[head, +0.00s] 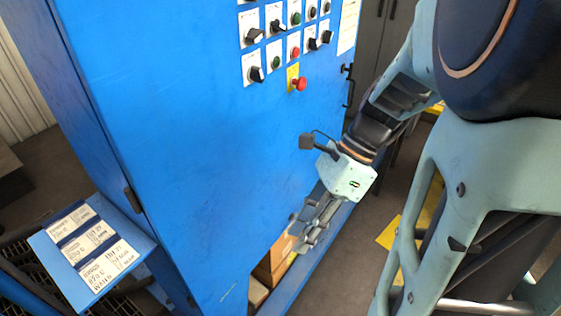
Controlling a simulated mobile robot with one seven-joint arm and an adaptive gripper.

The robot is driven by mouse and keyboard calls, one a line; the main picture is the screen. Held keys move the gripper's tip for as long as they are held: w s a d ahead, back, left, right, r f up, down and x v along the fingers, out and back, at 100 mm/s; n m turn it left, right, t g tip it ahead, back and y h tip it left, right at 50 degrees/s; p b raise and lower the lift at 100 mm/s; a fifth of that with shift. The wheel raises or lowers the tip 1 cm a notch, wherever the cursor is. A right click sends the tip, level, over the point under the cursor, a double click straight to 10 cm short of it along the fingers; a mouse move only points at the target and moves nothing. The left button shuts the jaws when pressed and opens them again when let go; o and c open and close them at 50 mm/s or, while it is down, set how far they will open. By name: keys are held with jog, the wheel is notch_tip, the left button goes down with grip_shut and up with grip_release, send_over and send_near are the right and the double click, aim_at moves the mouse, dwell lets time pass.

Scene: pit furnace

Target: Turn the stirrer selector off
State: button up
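The blue cabinet door (210,150) carries a panel of controls at the top of the head view. Black selector knobs on white plates show there: one at the left of the upper row (254,35), one beside it (277,29), one at the lower left (256,74) and others at the right. Their labels are too small to read, so I cannot tell which is the stirrer selector. My gripper (303,234) hangs low in front of the door, well below the panel, pointing down and left. It touches no knob; its finger opening is unclear.
A red mushroom button (300,84) on a yellow plate sits under the panel. A black door handle (348,86) is at the right edge. A blue shelf with label cards (97,250) juts out at lower left. The door between panel and gripper is clear.

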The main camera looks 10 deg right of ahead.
jog(key=w+a+r+m+t+y, duration=0.1)
jog(key=w+a+r+t+y, duration=0.1)
jog(key=w+a+r+y, duration=0.15)
jog(key=m+t+y+p, duration=0.2)
jog(key=m+t+y, duration=0.15)
jog(key=t, duration=0.95)
send_near(262, 75)
jog(key=shift+h, duration=0.3)
jog(key=x, duration=0.3)
jog(key=p+x, duration=0.1)
jog(key=x, duration=0.2)
jog(key=p+x, duration=0.1)
jog(key=x, duration=0.2)
jog(key=shift+a+r, duration=0.25)
jog(key=shift+r, duration=0.05)
jog(key=shift+c, duration=0.3)
grip_shut()
